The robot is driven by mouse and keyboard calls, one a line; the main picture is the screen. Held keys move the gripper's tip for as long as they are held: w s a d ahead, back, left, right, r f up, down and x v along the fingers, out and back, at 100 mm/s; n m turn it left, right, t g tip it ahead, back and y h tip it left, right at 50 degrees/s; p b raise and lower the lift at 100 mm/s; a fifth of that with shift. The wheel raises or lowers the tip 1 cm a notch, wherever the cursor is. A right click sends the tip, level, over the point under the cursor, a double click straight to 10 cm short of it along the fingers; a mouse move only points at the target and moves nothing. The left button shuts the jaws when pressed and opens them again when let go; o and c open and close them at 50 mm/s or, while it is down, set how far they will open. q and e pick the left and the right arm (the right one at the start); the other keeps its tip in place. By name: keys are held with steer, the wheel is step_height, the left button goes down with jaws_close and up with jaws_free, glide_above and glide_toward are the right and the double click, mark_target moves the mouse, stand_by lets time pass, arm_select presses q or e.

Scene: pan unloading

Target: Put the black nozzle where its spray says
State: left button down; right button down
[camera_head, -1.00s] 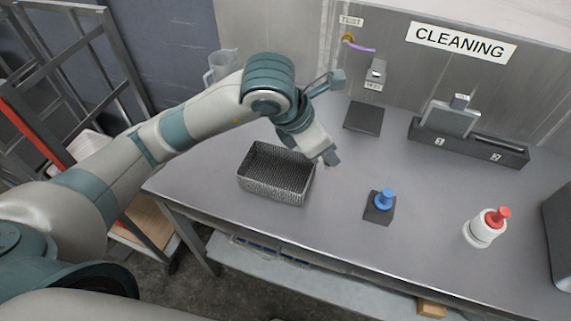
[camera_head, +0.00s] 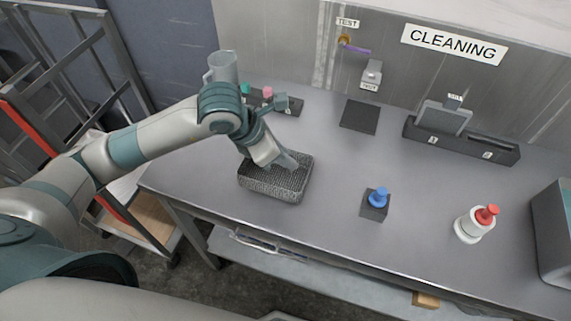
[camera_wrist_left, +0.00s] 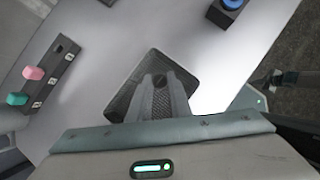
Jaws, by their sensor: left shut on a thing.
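My left gripper (camera_head: 290,163) is over the dark mesh basket (camera_head: 252,186), its fingers pointing down at the basket's inside. In the left wrist view, the gripper (camera_wrist_left: 161,82) is shut on a small dark thing (camera_wrist_left: 159,80), which fits the black nozzle but shows too little to be sure. The mesh basket (camera_wrist_left: 122,98) lies below the fingers there. I cannot tell whether the held thing touches the basket. My right gripper is not in view.
A blue-topped dark block (camera_head: 376,203) and a white bottle with red top (camera_head: 474,226) stand front right. A rack with teal and pink pieces (camera_head: 284,104) is behind my arm.

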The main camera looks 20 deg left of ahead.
arm_select(q)
step_height(320, 180, down, 3)
steer(key=shift+s+r+p, duration=0.1)
steer(key=shift+r+p, duration=0.05)
steer(key=shift+p, duration=0.65)
steer(key=shift+f, duration=0.5)
steer(key=shift+f, duration=0.1)
steer(key=shift+f, duration=0.1)
steer(key=c, duration=1.6)
jaws_free()
steer(key=shift+r, duration=0.25)
